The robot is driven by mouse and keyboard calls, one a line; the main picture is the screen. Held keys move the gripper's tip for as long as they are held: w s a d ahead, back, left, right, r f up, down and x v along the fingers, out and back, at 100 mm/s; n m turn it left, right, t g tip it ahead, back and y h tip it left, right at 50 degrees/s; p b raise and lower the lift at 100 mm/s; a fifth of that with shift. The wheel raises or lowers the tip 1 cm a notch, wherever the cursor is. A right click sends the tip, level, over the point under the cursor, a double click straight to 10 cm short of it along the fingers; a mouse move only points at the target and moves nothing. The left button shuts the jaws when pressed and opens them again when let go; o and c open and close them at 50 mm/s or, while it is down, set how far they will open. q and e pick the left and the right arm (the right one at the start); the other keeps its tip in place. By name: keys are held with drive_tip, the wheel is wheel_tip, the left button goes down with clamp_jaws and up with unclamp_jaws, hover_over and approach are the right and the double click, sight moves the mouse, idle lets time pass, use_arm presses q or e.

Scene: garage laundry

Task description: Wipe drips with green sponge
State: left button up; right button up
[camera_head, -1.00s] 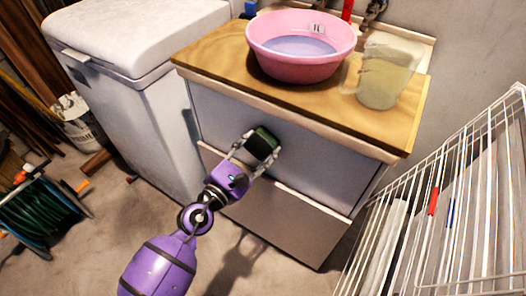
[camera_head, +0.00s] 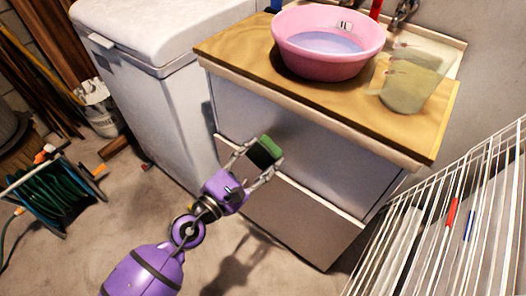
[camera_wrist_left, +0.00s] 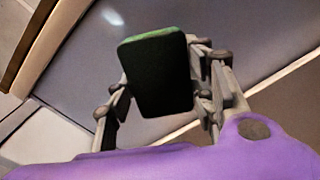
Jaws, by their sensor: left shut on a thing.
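My left gripper (camera_head: 256,160) is shut on the green sponge (camera_head: 268,149), which has a dark face and a green edge. The gripper holds it in front of the cabinet's drawer fronts (camera_head: 290,130), below the wooden counter. In the left wrist view the sponge (camera_wrist_left: 157,75) sits upright between the two fingers (camera_wrist_left: 160,95), its dark face toward the camera. A pale, shiny spot (camera_wrist_left: 112,17) shows on the grey front in the left wrist view; I cannot tell whether it is a drip or a reflection. My right gripper is not in view.
A pink basin (camera_head: 325,50) of water and a translucent jug (camera_head: 410,82) stand on the wooden counter (camera_head: 235,48). A white chest freezer (camera_head: 150,90) is at left, a white wire rack (camera_head: 450,225) at right. A green hose reel (camera_head: 50,190) lies far left.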

use_arm(q)
drive_tip(key=shift+b+v, duration=0.4)
drive_tip(key=shift+v, duration=0.8)
drive_tip(key=shift+s+a, duration=0.2)
drive_tip(key=shift+s, duration=0.1)
